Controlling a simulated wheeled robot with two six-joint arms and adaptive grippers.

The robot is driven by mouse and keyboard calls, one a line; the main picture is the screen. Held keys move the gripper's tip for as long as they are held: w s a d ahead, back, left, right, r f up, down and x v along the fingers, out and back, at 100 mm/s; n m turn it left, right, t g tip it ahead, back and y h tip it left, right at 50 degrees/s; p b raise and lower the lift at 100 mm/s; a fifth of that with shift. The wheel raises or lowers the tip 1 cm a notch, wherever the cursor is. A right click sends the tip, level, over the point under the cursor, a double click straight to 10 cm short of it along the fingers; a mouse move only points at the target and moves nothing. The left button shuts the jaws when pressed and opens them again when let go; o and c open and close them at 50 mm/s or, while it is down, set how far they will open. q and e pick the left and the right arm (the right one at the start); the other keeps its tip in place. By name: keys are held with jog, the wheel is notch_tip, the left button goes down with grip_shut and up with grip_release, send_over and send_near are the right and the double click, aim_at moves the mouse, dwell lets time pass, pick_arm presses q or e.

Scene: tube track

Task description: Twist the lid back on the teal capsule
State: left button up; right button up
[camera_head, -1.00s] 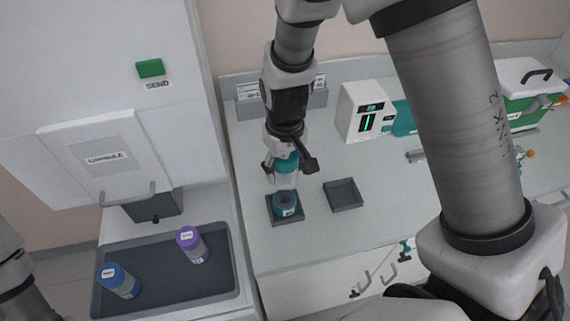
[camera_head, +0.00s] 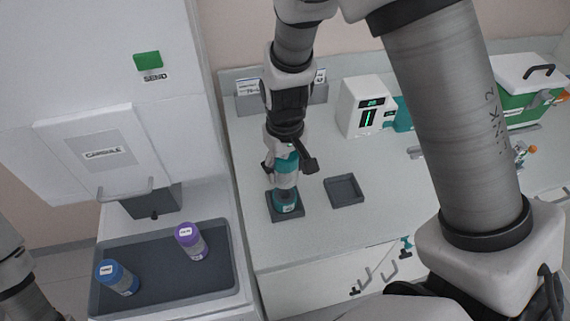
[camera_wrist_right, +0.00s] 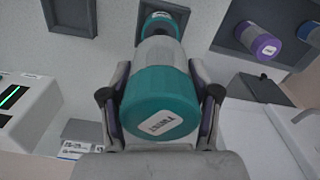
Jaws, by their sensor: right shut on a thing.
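The teal capsule's lid, a teal cap with a pale grey body (camera_head: 286,180), is in my right gripper (camera_head: 289,165). In the right wrist view the teal cap (camera_wrist_right: 160,98) carries a TWIST label and sits between the two fingers of the right gripper (camera_wrist_right: 160,88), shut on it. The capsule's teal base (camera_head: 287,203) stands upright in a small dark square holder (camera_head: 272,216); it also shows in the right wrist view (camera_wrist_right: 160,20). The lid is upright above the base, its lower end at the base's top; whether it is seated cannot be told. My left gripper is out of view.
An empty dark square holder (camera_head: 344,190) is to the right. A dark tray (camera_head: 150,262) at left holds a purple-capped capsule (camera_head: 191,241) and a blue-capped one (camera_head: 119,277). A white device (camera_head: 363,106) stands behind. The counter front is clear.

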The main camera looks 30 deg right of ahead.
jog(key=shift+f+b, duration=1.95)
jog(key=shift+f, duration=0.8)
jog(key=shift+f, duration=0.15)
jog(key=shift+f, duration=0.3)
